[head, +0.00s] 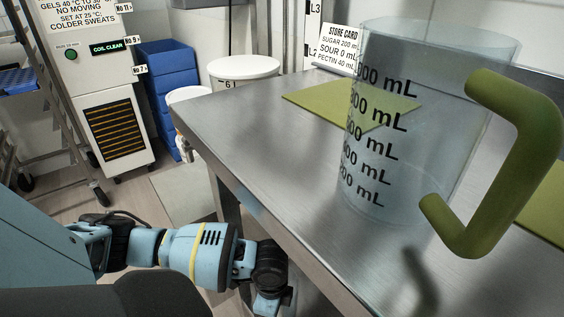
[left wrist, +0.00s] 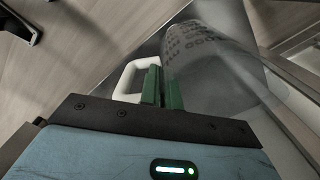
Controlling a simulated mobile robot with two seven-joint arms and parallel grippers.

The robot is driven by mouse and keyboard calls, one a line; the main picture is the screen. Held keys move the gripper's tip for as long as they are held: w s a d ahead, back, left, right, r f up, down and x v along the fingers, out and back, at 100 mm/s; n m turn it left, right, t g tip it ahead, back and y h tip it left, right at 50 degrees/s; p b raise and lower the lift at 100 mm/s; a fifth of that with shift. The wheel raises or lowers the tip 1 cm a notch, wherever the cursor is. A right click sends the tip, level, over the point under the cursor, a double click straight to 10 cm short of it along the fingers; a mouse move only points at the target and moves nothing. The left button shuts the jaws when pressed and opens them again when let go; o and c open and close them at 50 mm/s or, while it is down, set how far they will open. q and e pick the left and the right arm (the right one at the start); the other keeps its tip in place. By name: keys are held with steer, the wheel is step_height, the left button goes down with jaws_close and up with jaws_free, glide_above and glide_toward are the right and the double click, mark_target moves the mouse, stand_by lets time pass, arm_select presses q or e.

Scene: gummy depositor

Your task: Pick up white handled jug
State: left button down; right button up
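The white-handled jug shows only in the left wrist view. Its clear grey body (left wrist: 215,65) with dark printed marks lies at a slant at upper middle, and its white loop handle (left wrist: 122,85) is to the left. My left gripper (left wrist: 162,88) has its two green fingers close together, overlapping the right side of the handle beside the jug's wall. Whether the handle is between them is hidden. In the head view my left arm hangs low beside the table, with its fingers out of sight. My right gripper is not in view.
A clear jug with an olive-green handle (head: 509,156) stands on the steel table (head: 262,125). A green mat (head: 322,101) lies behind it. A white lidded bucket (head: 244,70), blue crates (head: 168,75) and a white machine (head: 97,80) stand beyond. The table's left part is clear.

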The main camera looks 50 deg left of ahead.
arm_select(q)
steer(key=s+r+p, duration=0.1)
steer(key=s+p, duration=0.2)
steer(key=s, duration=0.9)
steer(key=shift+a+p, duration=0.3)
steer(key=shift+a, duration=0.15)
steer(key=shift+r, duration=0.1)
stand_by(0.4)
stand_by(0.8)
steer(key=shift+s, duration=0.1)
